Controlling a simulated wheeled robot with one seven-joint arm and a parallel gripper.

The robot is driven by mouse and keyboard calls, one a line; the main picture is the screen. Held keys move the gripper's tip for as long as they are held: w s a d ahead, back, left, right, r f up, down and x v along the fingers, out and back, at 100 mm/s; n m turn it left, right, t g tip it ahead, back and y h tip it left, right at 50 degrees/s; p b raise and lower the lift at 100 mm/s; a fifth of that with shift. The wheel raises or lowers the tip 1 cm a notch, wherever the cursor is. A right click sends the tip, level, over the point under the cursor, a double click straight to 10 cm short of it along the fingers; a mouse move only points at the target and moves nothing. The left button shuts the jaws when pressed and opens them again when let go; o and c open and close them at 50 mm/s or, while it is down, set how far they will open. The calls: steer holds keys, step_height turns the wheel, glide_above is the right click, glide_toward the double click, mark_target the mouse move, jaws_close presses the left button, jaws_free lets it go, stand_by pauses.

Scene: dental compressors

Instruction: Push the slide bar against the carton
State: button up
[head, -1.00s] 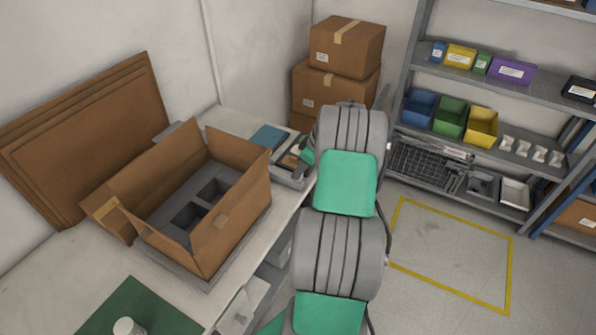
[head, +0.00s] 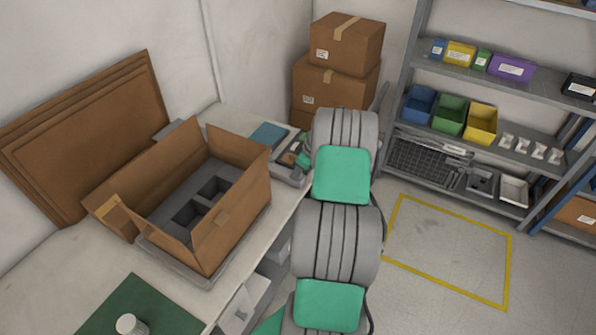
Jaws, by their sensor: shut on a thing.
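The carton (head: 238,217) stands open on the bench at the left. Its flaps are up, and a grey insert (head: 185,195) with square pockets lies inside. A grey plate (head: 188,275) shows under its near side. I cannot pick out the slide bar for certain; a grey piece (head: 177,131) shows behind the carton's far corner. My arm reaches away along the bench's right edge, and its green far part ends by a grey tray (head: 287,177) at the bench's far end. My gripper's fingers cannot be made out there, and what they hold is hidden.
Flat cardboard sheets (head: 85,140) lean on the wall behind the carton. A white cylinder (head: 130,325) stands on a green mat (head: 160,308) at the front. Stacked boxes (head: 345,45) stand beyond the bench. Shelving (head: 490,65) fills the right; floor inside a yellow outline (head: 450,250) is clear.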

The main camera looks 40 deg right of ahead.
jaws_close()
stand_by(0.7)
